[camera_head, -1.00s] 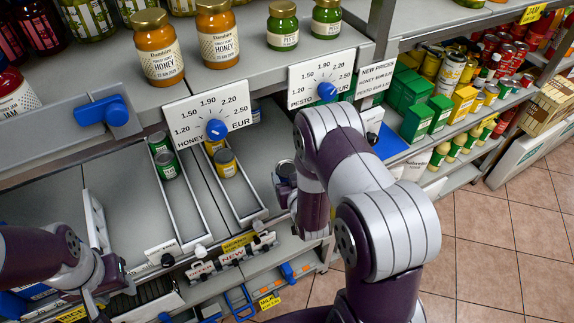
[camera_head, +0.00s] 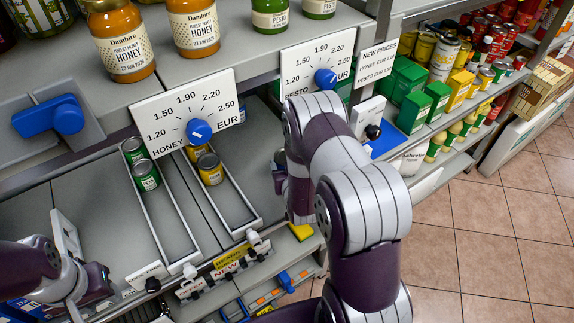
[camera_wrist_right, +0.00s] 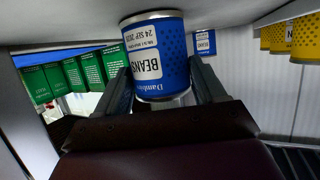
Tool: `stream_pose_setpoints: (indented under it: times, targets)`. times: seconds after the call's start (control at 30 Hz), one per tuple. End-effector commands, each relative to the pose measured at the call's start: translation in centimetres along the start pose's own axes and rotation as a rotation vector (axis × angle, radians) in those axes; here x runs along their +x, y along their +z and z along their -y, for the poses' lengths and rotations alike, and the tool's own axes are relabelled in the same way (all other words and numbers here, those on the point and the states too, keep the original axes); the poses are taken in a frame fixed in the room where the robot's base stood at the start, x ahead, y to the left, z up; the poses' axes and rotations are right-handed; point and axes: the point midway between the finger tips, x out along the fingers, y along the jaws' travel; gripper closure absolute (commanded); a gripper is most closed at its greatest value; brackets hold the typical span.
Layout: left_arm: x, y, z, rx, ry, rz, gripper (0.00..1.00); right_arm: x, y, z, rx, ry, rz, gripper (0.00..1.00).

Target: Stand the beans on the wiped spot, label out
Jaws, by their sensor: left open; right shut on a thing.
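A blue beans can (camera_wrist_right: 158,58) is between the fingers of my right gripper (camera_wrist_right: 163,90) in the right wrist view. In the head view my right arm hides the can, and most of the right gripper is out of sight. My left gripper (camera_head: 88,300) is open and empty at the lower left of the head view, beside the lower shelf. A second blue can (camera_wrist_right: 205,42) with a beans label stands farther back in the wrist view. I cannot make out the wiped spot.
Green cans (camera_head: 146,175) and yellow cans (camera_head: 210,168) stand in divided lanes on the lower shelf. Honey jars (camera_head: 122,38) stand above, behind the honey price board (camera_head: 190,115). A yellow block (camera_head: 300,231) lies near the shelf front.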

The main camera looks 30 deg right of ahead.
Motion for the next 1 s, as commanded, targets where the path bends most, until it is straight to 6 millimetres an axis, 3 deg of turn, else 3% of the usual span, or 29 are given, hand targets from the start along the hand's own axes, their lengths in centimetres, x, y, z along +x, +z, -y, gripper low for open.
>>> stream_pose_setpoints:
  times: [0.17, 0.2, 0.23, 0.27, 0.53, 0.63, 1.0]
  targets:
    - [0.5, 0.1, 0.0, 0.000, 0.000, 0.000, 0.57, 0.2, 0.4, 0.0, 0.000, 0.000, -0.001, 0.76]
    - [0.3, 0.0, 0.0, 0.000, 0.000, 0.000, 0.57, 0.1, 0.3, 0.0, 0.000, 0.000, 0.000, 0.17]
    - [0.3, 0.0, 0.0, 0.000, 0.000, 0.000, 0.57, 0.1, 0.3, 0.0, 0.000, 0.000, 0.000, 0.07]
    - [0.3, 0.0, 0.0, 0.000, 0.000, 0.000, 0.57, 0.1, 0.3, 0.0, 0.000, 0.000, 0.000, 0.05]
    - [0.1, 0.0, 0.0, 0.000, 0.000, 0.000, 0.57, 0.0, 0.1, 0.0, 0.000, 0.000, 0.000, 0.05]
    - [0.0, 0.0, 0.0, 0.000, 0.000, 0.000, 0.57, -0.8, 0.0, 0.0, -0.001, -0.001, 0.001, 0.05]
    - [0.2, 0.0, 0.0, 0.000, 0.000, 0.000, 0.57, -10.0, 0.0, 0.0, -0.001, -0.001, 0.001, 0.05]
